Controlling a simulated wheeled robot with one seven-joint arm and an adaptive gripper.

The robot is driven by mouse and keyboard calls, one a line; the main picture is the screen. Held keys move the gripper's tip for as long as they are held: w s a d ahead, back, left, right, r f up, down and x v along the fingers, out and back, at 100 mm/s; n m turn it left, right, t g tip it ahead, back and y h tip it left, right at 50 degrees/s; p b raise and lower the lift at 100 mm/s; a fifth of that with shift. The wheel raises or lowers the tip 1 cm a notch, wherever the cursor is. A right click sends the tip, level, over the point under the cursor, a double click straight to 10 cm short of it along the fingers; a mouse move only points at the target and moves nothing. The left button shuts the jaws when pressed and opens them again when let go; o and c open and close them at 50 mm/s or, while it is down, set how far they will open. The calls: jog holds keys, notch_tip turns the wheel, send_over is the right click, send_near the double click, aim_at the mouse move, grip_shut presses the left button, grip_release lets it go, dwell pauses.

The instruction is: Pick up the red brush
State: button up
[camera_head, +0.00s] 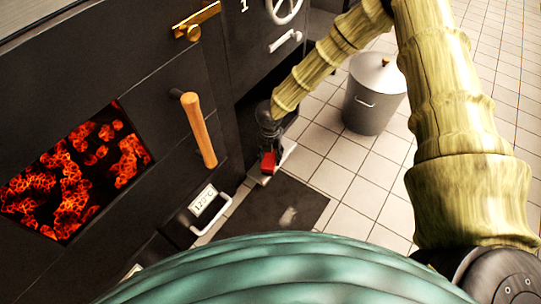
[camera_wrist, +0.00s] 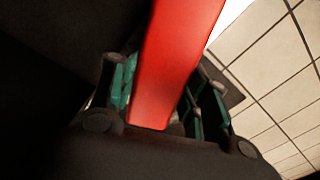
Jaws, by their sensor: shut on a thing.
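The red brush (camera_head: 268,163) shows in the head view as a small red piece low beside the dark oven front, at my gripper (camera_head: 268,150). In the wrist view the red brush (camera_wrist: 172,65) is a long red bar that runs from the top edge down between the fingers. My gripper (camera_wrist: 160,100) is shut on it, with teal finger pads on both sides. The brush's far end lies outside the wrist view. I cannot tell whether the brush touches what is below it.
The dark oven front (camera_head: 150,70) with a wooden handle (camera_head: 199,130) and glowing window stands close on the left. A grey lidded bin (camera_head: 374,95) stands on the tiled floor behind. A dark mat (camera_head: 270,212) lies in front. Tiled floor on the right is clear.

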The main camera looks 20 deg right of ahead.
notch_tip(320, 180, up, 8)
jog(key=p, duration=0.5)
jog(key=shift+d+f, duration=0.1)
jog(key=shift+d, duration=0.05)
jog(key=d+p, duration=0.6)
jog(key=d, duration=1.3)
jog(key=shift+s+d+f, duration=0.2)
jog(key=shift+d+f, duration=0.1)
jog(key=shift+f, duration=0.15)
